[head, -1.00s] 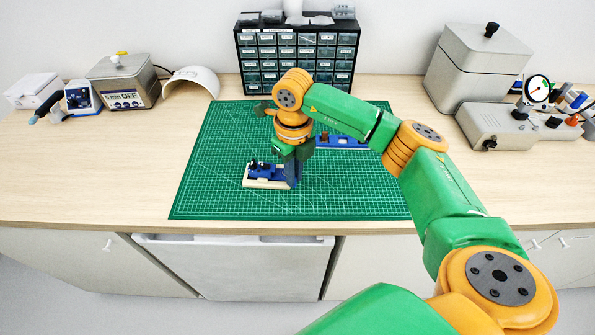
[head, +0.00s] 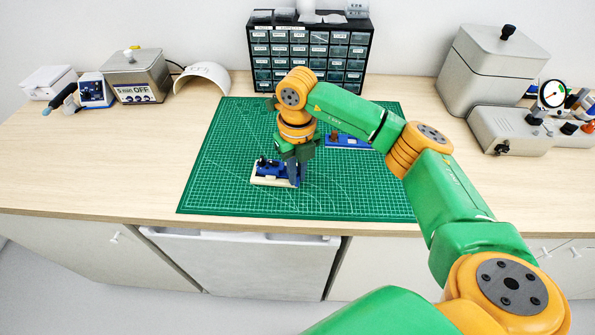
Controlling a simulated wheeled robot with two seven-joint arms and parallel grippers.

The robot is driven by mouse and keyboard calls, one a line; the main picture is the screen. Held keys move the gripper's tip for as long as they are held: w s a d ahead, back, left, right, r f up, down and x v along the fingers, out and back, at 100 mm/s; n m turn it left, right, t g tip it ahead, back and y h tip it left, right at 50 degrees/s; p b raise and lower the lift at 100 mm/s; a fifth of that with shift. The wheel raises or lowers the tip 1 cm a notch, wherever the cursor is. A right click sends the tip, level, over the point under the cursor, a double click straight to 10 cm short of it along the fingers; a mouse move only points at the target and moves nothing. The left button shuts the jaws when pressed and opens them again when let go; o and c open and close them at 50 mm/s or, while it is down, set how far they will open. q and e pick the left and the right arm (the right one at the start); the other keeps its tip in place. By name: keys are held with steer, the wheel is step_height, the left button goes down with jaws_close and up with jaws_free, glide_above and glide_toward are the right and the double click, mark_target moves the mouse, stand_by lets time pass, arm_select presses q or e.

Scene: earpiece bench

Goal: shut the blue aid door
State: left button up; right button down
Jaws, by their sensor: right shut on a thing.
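The blue aid (head: 268,169) lies in a cream holder (head: 268,182) on the green cutting mat, left of the mat's middle. My right gripper (head: 294,180) points down at the right end of the blue aid. It is shut on a small dark blue part there, which looks like the aid's door. The fingers hide most of that part, so I cannot tell how far open the door is. My left gripper is out of view.
A second blue piece (head: 345,141) lies on the mat (head: 350,190) behind my right arm. A drawer cabinet (head: 262,50) stands at the back. Grey devices line both sides of the bench. The mat's front and left are clear.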

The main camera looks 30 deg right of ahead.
steer(key=c, duration=0.9)
jaws_free()
step_height(320, 180, up, 6)
steer(key=shift+b, duration=0.85)
steer(key=shift+r, duration=0.55)
